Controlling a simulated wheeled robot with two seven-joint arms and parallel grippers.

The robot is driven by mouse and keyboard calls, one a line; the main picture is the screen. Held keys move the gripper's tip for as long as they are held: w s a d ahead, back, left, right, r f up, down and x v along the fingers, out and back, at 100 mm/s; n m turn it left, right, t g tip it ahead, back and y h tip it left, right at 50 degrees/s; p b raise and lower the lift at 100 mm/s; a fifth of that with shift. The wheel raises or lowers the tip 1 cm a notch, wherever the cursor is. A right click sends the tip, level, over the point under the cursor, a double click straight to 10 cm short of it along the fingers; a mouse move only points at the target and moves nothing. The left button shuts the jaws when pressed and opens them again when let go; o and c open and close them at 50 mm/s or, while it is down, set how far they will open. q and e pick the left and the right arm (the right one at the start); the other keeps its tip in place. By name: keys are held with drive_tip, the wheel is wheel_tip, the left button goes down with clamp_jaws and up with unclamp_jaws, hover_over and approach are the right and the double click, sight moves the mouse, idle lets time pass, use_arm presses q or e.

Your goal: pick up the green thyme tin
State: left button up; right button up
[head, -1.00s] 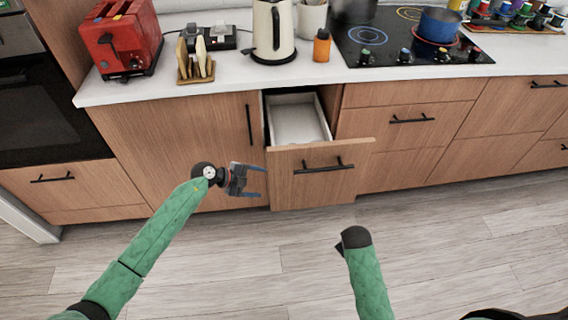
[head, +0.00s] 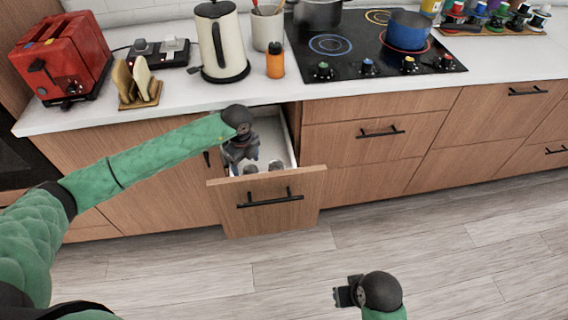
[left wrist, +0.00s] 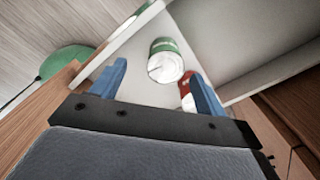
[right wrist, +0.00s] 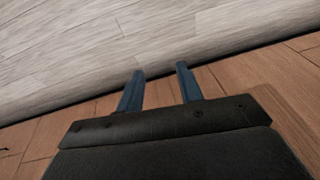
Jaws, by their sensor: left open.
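The green tin (left wrist: 166,46), with a pale round lid, stands in the open drawer (head: 266,190) in the left wrist view. A red and white tin (left wrist: 186,90) is near it, partly hidden by my right-hand finger there. My left gripper (head: 240,165) points down over the drawer, open and empty. In its wrist view the green tin lies beyond and between the fingertips (left wrist: 158,68), apparently untouched. My right gripper (right wrist: 160,68) is open and empty, low over the floor.
The drawer front (head: 268,203) and side walls surround the tins closely. The counter above holds a red toaster (head: 62,60), toast rack (head: 137,84), kettle (head: 220,40), orange bottle (head: 275,60) and hob with a blue pot (head: 408,30). The floor in front is clear.

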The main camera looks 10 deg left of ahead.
sight(251, 170)
use_arm(q)
drive_tip(key=shift+w+d+r, duration=0.1)
drive_tip(key=shift+w+r, duration=0.05)
drive_tip(key=shift+w, duration=0.05)
drive_tip(key=shift+d+f, duration=0.15)
drive_tip(key=shift+f, duration=0.05)
drive_tip(key=shift+w+d+f+p, duration=0.15)
drive_tip(key=shift+f+p, duration=0.25)
drive_tip(key=shift+f, duration=0.7)
drive_tip(key=f, duration=0.1)
drive_tip(key=f+p, duration=0.1)
drive_tip(key=f, duration=0.1)
drive_tip(key=shift+d, duration=0.2)
drive_tip(key=shift+f+p, duration=0.3)
drive_tip(key=shift+f, duration=0.8)
drive_tip(key=c, duration=1.1)
use_arm(e)
drive_tip(key=shift+m+g+h, duration=0.3)
drive_tip(key=shift+m+h, duration=0.1)
drive_tip(key=d+r, duration=0.1)
drive_tip(key=s+d+r, duration=0.1)
drive_tip(key=d, duration=0.1)
drive_tip(key=shift+s+r, duration=0.1)
drive_tip(key=shift+r, duration=0.3)
use_arm(q)
drive_tip(key=shift+o, duration=0.2)
drive_tip(key=shift+r, duration=0.1)
